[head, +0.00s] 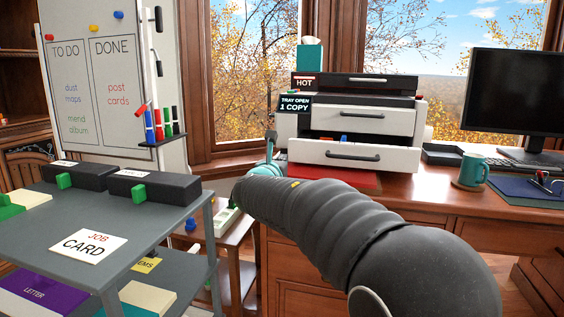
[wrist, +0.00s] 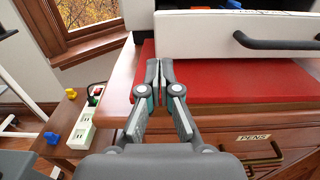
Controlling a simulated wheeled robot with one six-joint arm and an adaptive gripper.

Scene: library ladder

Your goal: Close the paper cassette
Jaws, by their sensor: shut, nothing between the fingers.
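The printer (head: 284,126) stands on the wooden desk, and its small screen (head: 294,103) reads "TRAY OPEN 1 COPY". Its lower white drawer (head: 318,157), with a dark bar handle, is pulled out, with a dark gap above its front. An upper white drawer (head: 335,117) sits above it. No label shows which is the paper cassette. The lower drawer front (wrist: 215,35) also shows in the wrist view, with its handle (wrist: 275,42) at right. My gripper (wrist: 160,68) is shut and empty, left of and below that front, over the red mat's left edge. It also shows in the head view (head: 271,138).
The red mat (wrist: 210,75) lies under the printer. A teal mug (head: 472,170), keyboard and monitor (head: 515,95) stand at right. A grey cart (head: 120,215) with black boxes is at left. A low side table with a power strip (wrist: 82,127) is below the desk's left.

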